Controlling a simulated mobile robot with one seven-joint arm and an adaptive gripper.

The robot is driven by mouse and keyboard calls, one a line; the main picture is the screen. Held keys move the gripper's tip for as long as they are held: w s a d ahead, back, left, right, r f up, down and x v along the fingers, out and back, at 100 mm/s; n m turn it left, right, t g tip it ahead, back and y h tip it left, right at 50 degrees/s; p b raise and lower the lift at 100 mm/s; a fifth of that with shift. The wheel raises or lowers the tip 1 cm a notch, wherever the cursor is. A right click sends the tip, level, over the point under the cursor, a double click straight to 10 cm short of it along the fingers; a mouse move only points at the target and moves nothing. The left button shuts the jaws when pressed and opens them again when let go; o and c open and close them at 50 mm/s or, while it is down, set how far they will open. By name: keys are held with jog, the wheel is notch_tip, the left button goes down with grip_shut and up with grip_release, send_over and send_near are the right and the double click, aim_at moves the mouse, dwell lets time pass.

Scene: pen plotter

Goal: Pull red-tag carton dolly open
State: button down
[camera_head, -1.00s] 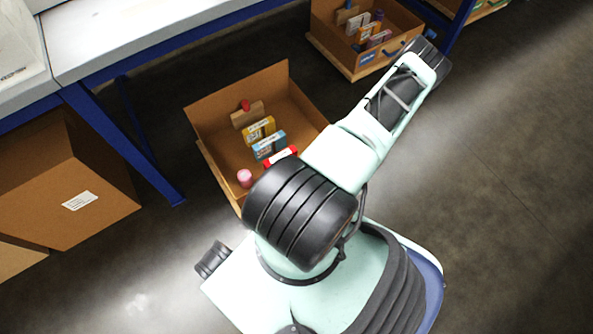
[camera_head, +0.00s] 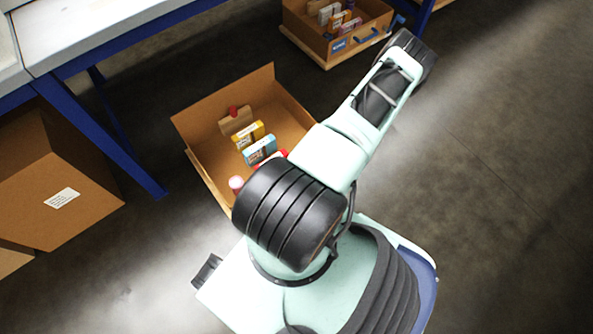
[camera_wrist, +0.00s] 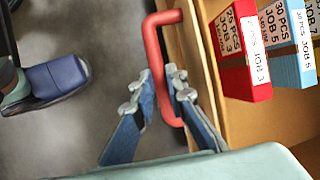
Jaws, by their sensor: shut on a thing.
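The open brown carton (camera_head: 222,95) sits on its wooden dolly (camera_head: 205,180) on the floor, out in front of the blue-framed table. My arm hides its near right part in the head view. In the wrist view a red bar handle (camera_wrist: 153,45) stands out from the wooden front (camera_wrist: 203,60) of the dolly. My gripper (camera_wrist: 162,88) is shut on the red handle, one finger on each side of it. The gripper is hidden in the head view.
Small boxes stand in the carton, among them a red one (camera_wrist: 245,55) and a blue one (camera_head: 260,150). A second carton dolly (camera_head: 325,50) with a blue handle is at the back. The floor at right is clear.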

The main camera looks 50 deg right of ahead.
jog(key=shift+s, duration=0.1)
jog(key=c, duration=1.9)
grip_release()
jog(key=shift+c, duration=0.2)
jog(key=v, duration=1.2)
